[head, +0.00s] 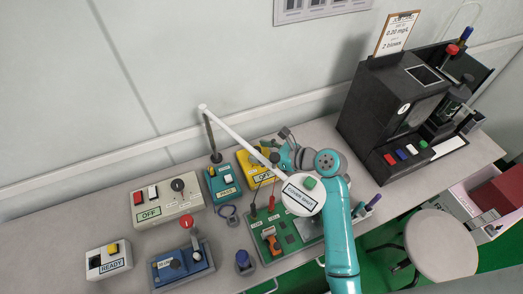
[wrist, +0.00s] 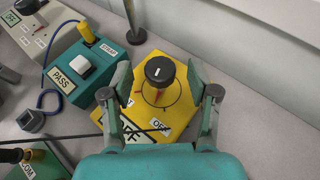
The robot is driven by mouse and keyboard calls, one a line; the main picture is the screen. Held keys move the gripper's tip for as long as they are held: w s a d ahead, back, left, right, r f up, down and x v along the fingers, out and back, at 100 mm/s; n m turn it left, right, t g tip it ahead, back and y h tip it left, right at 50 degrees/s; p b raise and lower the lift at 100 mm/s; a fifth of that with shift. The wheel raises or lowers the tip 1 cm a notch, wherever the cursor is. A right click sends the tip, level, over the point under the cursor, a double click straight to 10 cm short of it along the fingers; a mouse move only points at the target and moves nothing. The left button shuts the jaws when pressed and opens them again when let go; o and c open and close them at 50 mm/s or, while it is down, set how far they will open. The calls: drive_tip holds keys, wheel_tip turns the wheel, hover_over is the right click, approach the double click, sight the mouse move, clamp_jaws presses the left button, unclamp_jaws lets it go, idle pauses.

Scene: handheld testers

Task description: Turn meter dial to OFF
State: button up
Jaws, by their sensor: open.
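The yellow meter (wrist: 178,118) lies on the bench and also shows in the head view (head: 244,160), partly behind my arm. Its black dial knob (wrist: 159,70) carries a short white mark pointing toward the top of the wrist view. A small OFF label (wrist: 160,125) sits on the meter face below the knob, and a larger OFF plate is partly hidden by my gripper. My gripper (wrist: 158,75) is open, with one finger on each side of the knob and visible gaps between.
A teal PASS tester (wrist: 72,75) with a white button stands left of the meter. A lamp post (wrist: 136,35) rises behind it; the white lamp arm (head: 240,140) crosses above the meter. A dark cable passes low across the meter. Bench right of the meter is clear.

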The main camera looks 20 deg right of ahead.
clamp_jaws()
drive_tip(key=shift+w, duration=0.1)
idle(0.3)
drive_tip(key=shift+w+d+n+g+y, duration=0.15)
drive_tip(key=shift+d+n+g+y, duration=0.05)
drive_tip(key=shift+n+g+y, duration=0.75)
drive_tip(key=shift+w+n+g+y, duration=0.2)
drive_tip(key=shift+n+g+y, duration=0.95)
drive_tip(key=shift+n+g, duration=0.55)
drive_tip(key=shift+n, duration=0.35)
